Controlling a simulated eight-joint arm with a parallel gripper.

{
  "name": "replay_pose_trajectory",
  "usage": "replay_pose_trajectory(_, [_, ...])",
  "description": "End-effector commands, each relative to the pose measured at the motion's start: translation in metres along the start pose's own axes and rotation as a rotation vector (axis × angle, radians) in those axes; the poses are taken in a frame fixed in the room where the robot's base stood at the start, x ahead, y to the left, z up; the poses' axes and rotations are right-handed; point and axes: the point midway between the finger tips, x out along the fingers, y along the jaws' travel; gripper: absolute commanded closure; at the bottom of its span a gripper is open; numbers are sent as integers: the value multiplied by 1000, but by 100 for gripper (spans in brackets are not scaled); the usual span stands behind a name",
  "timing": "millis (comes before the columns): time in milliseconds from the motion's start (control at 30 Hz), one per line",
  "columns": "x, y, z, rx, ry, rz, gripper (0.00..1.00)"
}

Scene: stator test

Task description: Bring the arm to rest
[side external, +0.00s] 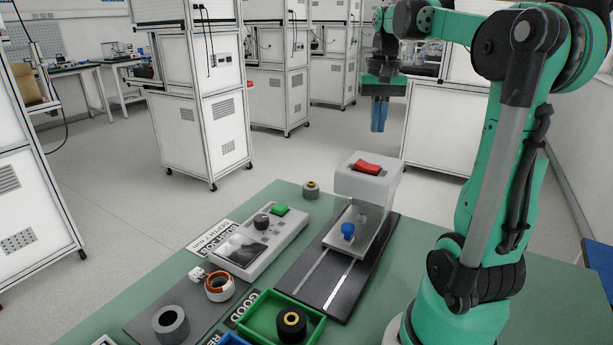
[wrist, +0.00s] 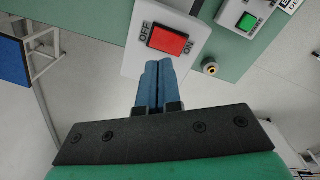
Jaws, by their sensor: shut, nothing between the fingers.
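My gripper (side external: 379,115) hangs with its blue fingers pointing down, raised above the green table (side external: 118,320), in the side view beyond the table's far edge. In the wrist view my gripper (wrist: 158,72) has its two fingers together, with nothing between them. Below the fingertips in the wrist view is a red switch (wrist: 168,40) marked OFF and ON. The same red switch (side external: 367,167) sits on top of a white housing (side external: 352,184) in the side view, apart from my gripper.
A black rail base (side external: 305,262) carries the housing and a blue knob (side external: 348,230). A grey control box (side external: 255,245) has a green button. A grey ring (side external: 171,324), a copper-wound ring (side external: 219,287) and a green GOOD tray (side external: 262,306) holding a black ring are at the front. White cabinets stand behind.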

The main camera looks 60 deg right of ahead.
Motion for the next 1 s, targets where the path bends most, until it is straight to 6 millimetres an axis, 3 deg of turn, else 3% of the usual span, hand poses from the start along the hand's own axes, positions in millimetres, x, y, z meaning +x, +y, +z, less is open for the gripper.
replay_pose_trajectory(67, [3, -12, 4, -46, 22, -4, 100])
replay_pose_trajectory(167, [13, -46, 20, -182, 97, -20, 100])
replay_pose_trajectory(300, [37, -109, 64, -473, 261, -85, 100])
replay_pose_trajectory(400, [56, -143, 102, -675, 373, -155, 100])
replay_pose_trajectory(500, [73, -165, 137, -835, 462, -227, 100])
replay_pose_trajectory(600, [85, -176, 162, -943, 522, -285, 100])
replay_pose_trajectory(700, [91, -181, 174, -996, 553, -318, 100])
replay_pose_trajectory(1000, [92, -182, 176, -1003, 557, -322, 100])
